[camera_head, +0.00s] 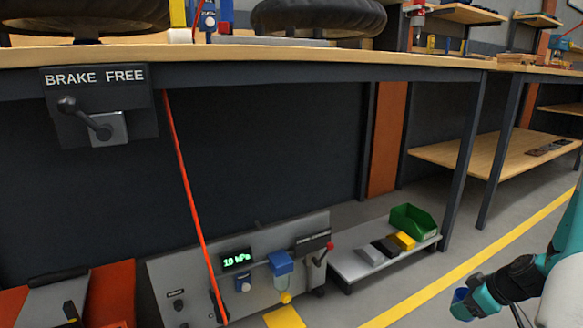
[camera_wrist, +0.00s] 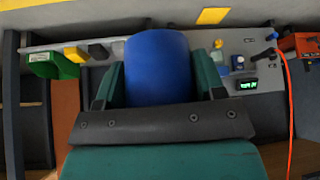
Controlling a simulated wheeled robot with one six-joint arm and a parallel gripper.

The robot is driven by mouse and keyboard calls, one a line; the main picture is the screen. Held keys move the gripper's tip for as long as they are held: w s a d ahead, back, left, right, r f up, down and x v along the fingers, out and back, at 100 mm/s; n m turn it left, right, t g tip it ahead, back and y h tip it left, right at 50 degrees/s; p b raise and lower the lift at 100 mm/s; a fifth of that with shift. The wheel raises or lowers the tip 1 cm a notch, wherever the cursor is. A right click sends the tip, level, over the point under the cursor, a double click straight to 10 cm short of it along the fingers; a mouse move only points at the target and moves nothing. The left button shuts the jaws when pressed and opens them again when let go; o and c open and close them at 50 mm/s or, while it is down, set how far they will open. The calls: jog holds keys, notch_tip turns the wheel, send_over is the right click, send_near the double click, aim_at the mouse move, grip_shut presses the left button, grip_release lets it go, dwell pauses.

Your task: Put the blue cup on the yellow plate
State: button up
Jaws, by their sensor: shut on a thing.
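The blue cup (camera_wrist: 158,62) is held between the two teal fingers of my gripper (camera_wrist: 160,80) in the wrist view. In the camera_head view the cup (camera_head: 460,305) shows as a small blue shape at the lower right, partly covered by my gripper (camera_head: 474,299), which is above the floor, clear of the benches.
A bench (camera_head: 300,58) with a "BRAKE FREE" lever box (camera_head: 97,104) fills the upper left. A grey panel (camera_head: 205,270) and a low shelf with a green bin (camera_head: 413,226) are below it. A flat yellow patch (camera_head: 285,317) lies on the floor. Open floor is at right.

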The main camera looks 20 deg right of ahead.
jog(key=shift+s+a+r+p, duration=0.1)
jog(key=shift+s+r+p, duration=0.1)
jog(key=shift+r+p, duration=0.2)
jog(key=shift+w+a+r, duration=0.15)
jog(key=shift+w+r, duration=0.1)
jog(key=shift+w, duration=0.05)
jog(key=w+a+r+m+h+p, duration=0.1)
jog(key=w+a+r+p, duration=0.4)
jog(key=a+r+p, duration=0.85)
jog(key=w+a+r+m+p, duration=0.1)
jog(key=w+a+r+p, duration=0.4)
jog(key=r+p, duration=1.4)
jog(key=w+a+r+m+h+p, duration=0.1)
jog(key=w+a+r+p, duration=0.3)
jog(key=a+r+p, duration=1)
jog(key=s, duration=0.1)
jog(key=s+d+p, duration=0.1)
jog(key=s, duration=0.1)
jog(key=s+d+f, duration=0.1)
jog(key=shift+s+d+f, duration=0.1)
jog(key=shift+s+d, duration=0.1)
jog(key=shift+s, duration=0.1)
